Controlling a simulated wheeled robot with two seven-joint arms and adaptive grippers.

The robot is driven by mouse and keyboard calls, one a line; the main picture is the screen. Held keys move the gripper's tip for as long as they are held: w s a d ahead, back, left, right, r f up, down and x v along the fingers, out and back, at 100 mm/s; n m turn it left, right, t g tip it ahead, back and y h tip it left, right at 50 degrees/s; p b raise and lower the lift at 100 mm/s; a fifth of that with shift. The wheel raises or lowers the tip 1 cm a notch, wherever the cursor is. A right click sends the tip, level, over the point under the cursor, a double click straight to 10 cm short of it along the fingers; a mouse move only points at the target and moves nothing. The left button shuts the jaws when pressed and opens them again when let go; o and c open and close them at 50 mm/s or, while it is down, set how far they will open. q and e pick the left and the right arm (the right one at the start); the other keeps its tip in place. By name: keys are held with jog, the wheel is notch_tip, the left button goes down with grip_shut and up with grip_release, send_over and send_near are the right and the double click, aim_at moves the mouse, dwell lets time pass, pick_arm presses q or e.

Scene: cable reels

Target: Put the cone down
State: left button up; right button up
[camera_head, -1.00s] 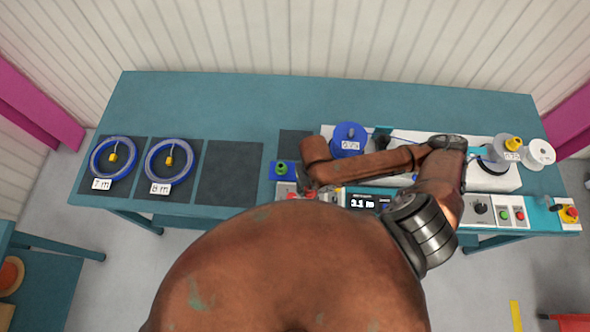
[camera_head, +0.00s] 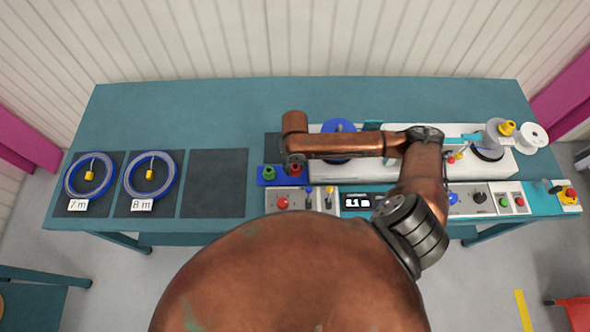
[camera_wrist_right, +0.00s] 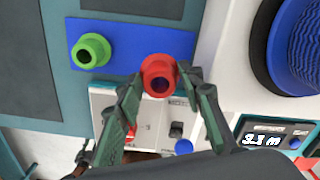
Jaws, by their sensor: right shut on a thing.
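The red cone (camera_wrist_right: 159,75) is between the fingers of my right gripper (camera_wrist_right: 162,88), which is shut on it in the right wrist view. It is upright at the right end of the blue plate (camera_wrist_right: 118,63); I cannot tell whether its base touches the plate. The green cone (camera_wrist_right: 90,51) stands at the left of the same plate. In the head view, my right gripper (camera_head: 293,163) is over the right part of the plate, with the red cone (camera_head: 296,170) just below it and the green cone (camera_head: 268,172) beside it. My left gripper is not in view.
A control panel (camera_head: 290,199) with knobs and levers lies in front of the plate. A blue reel (camera_head: 339,127) stands behind my right forearm. Two blue cable coils lie on dark mats at the left; a third mat (camera_head: 215,183) is empty. A yellow cone (camera_head: 507,128) is at the right.

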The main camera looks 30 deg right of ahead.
jog(key=shift+w+d+f, duration=0.2)
jog(key=shift+w+f, duration=0.15)
jog(key=shift+f, duration=1.65)
jog(key=shift+f, duration=0.15)
jog(key=o, duration=0.9)
jog(key=shift+c, duration=0.2)
notch_tip(320, 180, up, 12)
jog(key=shift+r, duration=0.2)
